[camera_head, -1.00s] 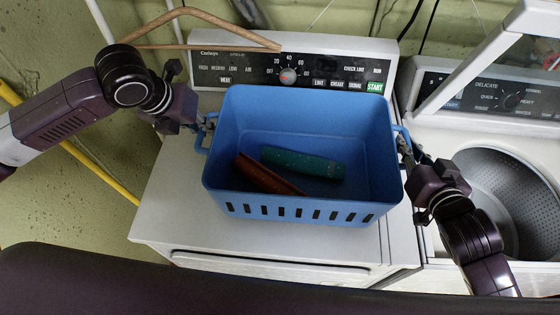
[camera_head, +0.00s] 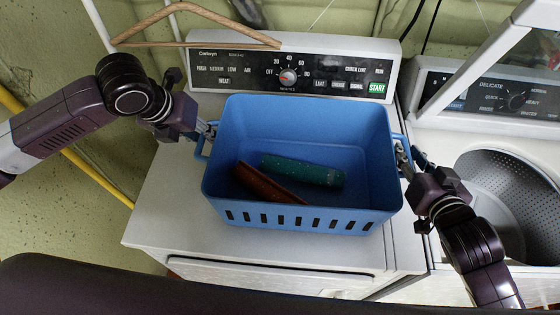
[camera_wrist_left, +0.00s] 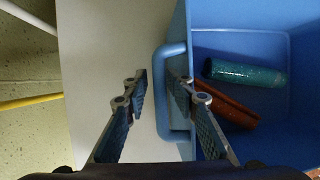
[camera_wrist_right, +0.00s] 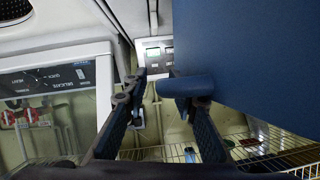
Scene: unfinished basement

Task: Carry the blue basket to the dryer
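The blue basket (camera_head: 300,215) is upright over the white dryer's top (camera_head: 165,215), in front of its control panel (camera_head: 290,78). Whether its base touches the top is hidden. It holds a green cylinder (camera_head: 302,170) and a red-brown one (camera_head: 265,184). My left gripper (camera_head: 208,131) is at the left handle (camera_head: 199,146); in the left wrist view its fingers (camera_wrist_left: 158,82) are apart on either side of the handle bar (camera_wrist_left: 160,100). My right gripper (camera_head: 404,158) is at the right handle; in the right wrist view its fingers (camera_wrist_right: 163,80) are apart, with the handle (camera_wrist_right: 185,87) by one finger.
A washer (camera_head: 505,97) with an open lid and a perforated drum (camera_head: 500,185) stands at the right. A wooden hanger (camera_head: 190,42) is above the dryer panel. A yellow pipe (camera_head: 95,178) runs along the left. Bare dryer top shows left of the basket.

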